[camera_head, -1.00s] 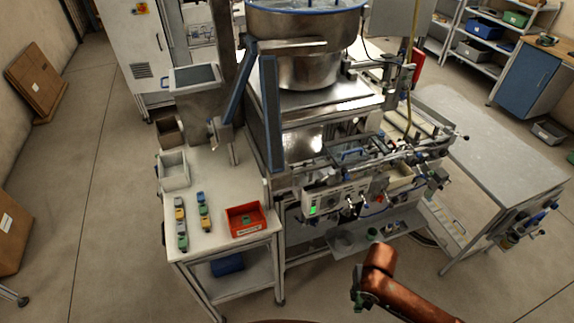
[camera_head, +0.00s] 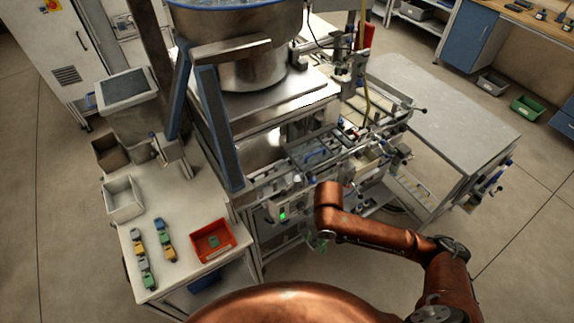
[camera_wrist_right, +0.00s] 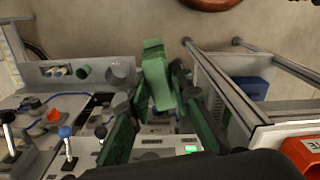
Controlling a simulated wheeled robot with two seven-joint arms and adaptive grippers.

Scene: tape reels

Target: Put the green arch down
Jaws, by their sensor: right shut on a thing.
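My right gripper (camera_head: 318,243) hangs at the end of my copper arm, in front of the machine and to the right of the small white table (camera_head: 180,205). In the right wrist view (camera_wrist_right: 158,98) its dark green fingers are shut on the green arch (camera_wrist_right: 157,72), a brighter green curved piece held in the air. In the head view the arch is too small to tell apart from the fingers. My left gripper is out of view.
On the white table stand a red bin (camera_head: 226,252) with a green piece inside, two rows of small coloured blocks (camera_head: 164,240) and a grey-white bin (camera_head: 122,198). The machine's front (camera_head: 283,212) is close behind my gripper. A grey table (camera_head: 440,115) at right is bare.

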